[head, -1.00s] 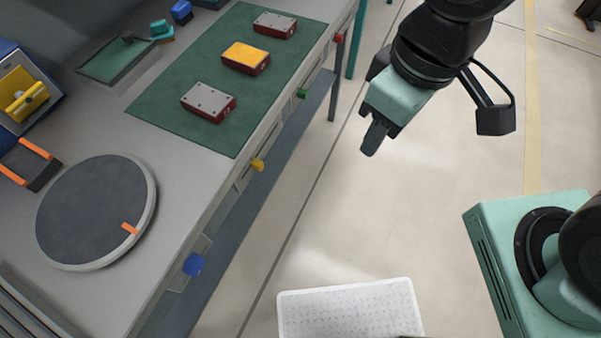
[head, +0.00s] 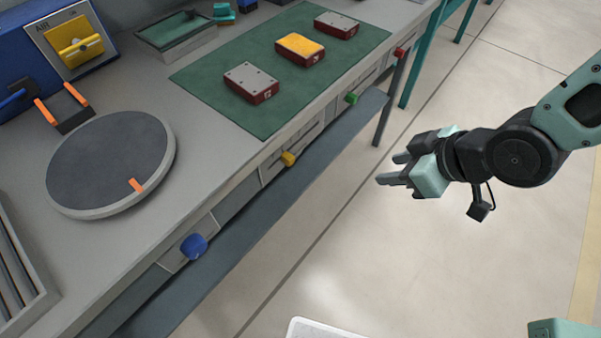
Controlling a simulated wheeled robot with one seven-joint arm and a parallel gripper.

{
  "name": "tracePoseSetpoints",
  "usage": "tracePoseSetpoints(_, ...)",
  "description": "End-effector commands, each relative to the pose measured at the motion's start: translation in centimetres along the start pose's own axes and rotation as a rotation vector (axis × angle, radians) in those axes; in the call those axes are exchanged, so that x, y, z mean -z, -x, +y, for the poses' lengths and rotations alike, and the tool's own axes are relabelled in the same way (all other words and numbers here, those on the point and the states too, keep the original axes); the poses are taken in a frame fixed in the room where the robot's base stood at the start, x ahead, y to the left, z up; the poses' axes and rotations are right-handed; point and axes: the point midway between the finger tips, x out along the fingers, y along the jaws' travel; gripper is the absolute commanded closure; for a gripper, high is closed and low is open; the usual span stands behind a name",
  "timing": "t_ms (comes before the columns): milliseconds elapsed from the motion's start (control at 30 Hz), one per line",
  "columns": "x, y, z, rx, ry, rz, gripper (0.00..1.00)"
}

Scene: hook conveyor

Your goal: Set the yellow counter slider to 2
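The yellow slider knob (head: 288,159) sits on the front edge of the workbench, in a pale slotted plate (head: 272,170). Any numbers beside it are too small to read. My gripper (head: 393,168) hangs over the floor to the right of the yellow knob, clear of the bench. Nothing touches the yellow knob.
On the same bench front are a blue knob (head: 193,247), a green knob (head: 352,97) and a red knob (head: 400,53). A lower shelf (head: 262,215) juts out below them. A round turntable (head: 105,160) and a green mat (head: 225,107) lie on top.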

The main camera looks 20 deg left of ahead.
Motion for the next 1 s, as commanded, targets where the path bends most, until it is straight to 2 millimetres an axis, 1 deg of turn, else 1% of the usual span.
tracePoseSetpoints(33,-1.6,-3.2,-0.4,0.023,0.019,0.056,0.6)
tracePoseSetpoints(100,-2.1,-5.8,-1.0,0.048,0.054,0.165,0.6)
tracePoseSetpoints(200,-2.8,-8.8,-2.0,0.078,0.083,0.329,0.6)
tracePoseSetpoints(300,-3.6,-11.0,-3.1,0.098,0.084,0.501,0.6)
tracePoseSetpoints(433,-4.6,-12.2,-4.1,0.099,0.047,0.707,0.6)
tracePoseSetpoints(600,-5.6,-12.2,-4.3,0.073,-0.016,0.884,0.6)
tracePoseSetpoints(767,-5.7,-12.0,-4.2,0.058,-0.042,0.946,0.6)
tracePoseSetpoints(867,-5.1,-12.4,-4.2,0.056,-0.04,0.953,0.6)
tracePoseSetpoints(1000,-3.6,-13.7,-4.3,0.056,-0.037,0.954,0.6)
